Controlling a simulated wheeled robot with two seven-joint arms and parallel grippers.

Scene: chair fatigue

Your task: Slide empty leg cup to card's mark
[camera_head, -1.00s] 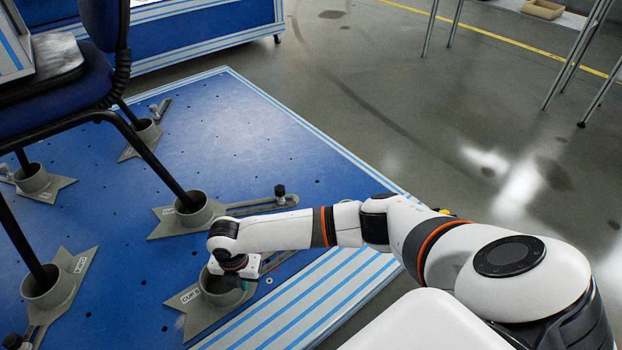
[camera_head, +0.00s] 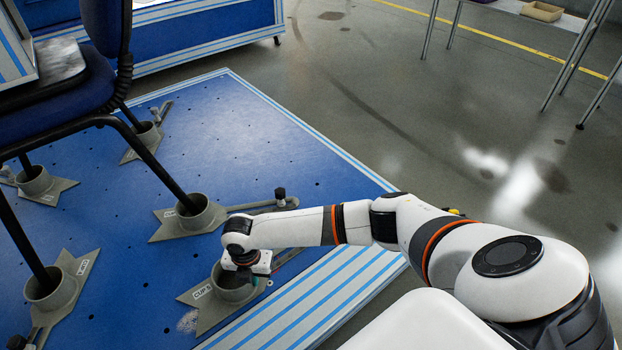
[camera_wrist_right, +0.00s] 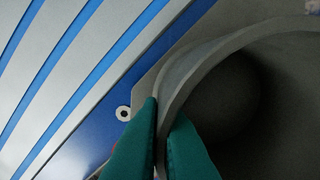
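The empty leg cup (camera_head: 232,297) is a grey cylinder on a pointed grey plate with a white label, on the blue platform near its striped edge. No chair leg stands in it. My right gripper (camera_head: 249,279) is at the cup's right rim. In the right wrist view the green fingers (camera_wrist_right: 161,120) lie on either side of the curved cup wall (camera_wrist_right: 182,80), pinching it. The cup's inside is dark. I cannot make out a card or its mark. My left gripper is not in view.
A blue chair (camera_head: 55,100) stands with its legs in other grey cups, one close behind the empty cup (camera_head: 202,216). A slotted arm with a black knob (camera_head: 280,193) reaches right from that cup. A pale worn patch (camera_head: 187,321) shows beside the plate.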

